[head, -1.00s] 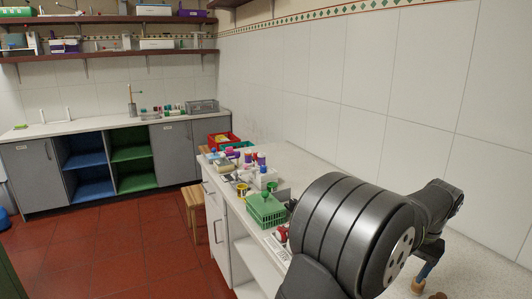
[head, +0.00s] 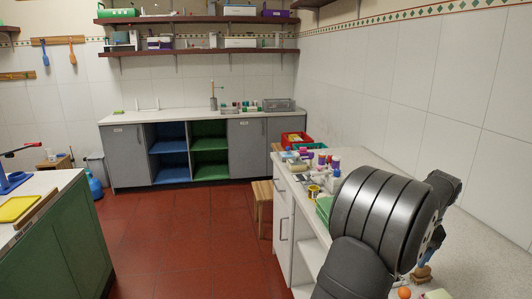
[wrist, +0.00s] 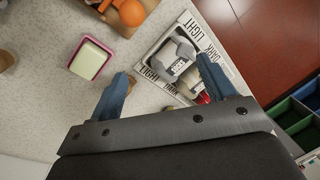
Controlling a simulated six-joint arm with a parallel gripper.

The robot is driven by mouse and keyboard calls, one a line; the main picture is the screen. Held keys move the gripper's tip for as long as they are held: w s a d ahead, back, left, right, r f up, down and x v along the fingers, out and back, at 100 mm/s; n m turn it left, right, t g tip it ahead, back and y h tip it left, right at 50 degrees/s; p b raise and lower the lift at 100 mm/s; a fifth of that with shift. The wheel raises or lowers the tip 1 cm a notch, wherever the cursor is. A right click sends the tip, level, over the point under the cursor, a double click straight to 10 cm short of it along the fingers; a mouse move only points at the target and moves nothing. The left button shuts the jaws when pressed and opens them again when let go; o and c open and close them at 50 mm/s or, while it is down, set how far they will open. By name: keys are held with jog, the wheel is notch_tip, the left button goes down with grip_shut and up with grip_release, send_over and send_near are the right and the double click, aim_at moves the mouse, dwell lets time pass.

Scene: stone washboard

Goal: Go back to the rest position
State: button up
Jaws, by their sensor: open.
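My gripper (wrist: 162,66) shows in the wrist view with its two blue fingers spread wide and nothing between them. It hangs over the pale speckled stone counter (wrist: 60,40). A card printed LIGHT and DARK (wrist: 163,48) lies beyond and between the fingertips, with a grey and white object (wrist: 178,60) on it. In the head view my gripper (head: 424,273) is small at the lower right, mostly hidden behind my dark arm.
A pink-rimmed dish with a pale block (wrist: 91,58) and an orange object (wrist: 128,12) lie nearby. Red (head: 293,139) and green crates crowd the counter's far end. A wooden stool (head: 262,205) stands beside it. A green-sided counter (head: 55,245) stands left; red floor between is clear.

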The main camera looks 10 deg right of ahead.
jog(key=w+a+f+n, duration=0.4)
jog(key=w+a+f, duration=0.1)
jog(key=w+a, duration=0.75)
jog(key=w+a+f, duration=0.2)
jog(key=a+f, duration=0.2)
jog(key=a, duration=0.3)
jog(key=w+a+f+n+g, duration=0.1)
jog(key=w+a+f, duration=0.1)
jog(key=a+f, duration=0.3)
jog(key=shift+w+a+f+n, duration=0.15)
jog(key=shift+a+n, duration=0.15)
jog(key=shift+a, duration=0.85)
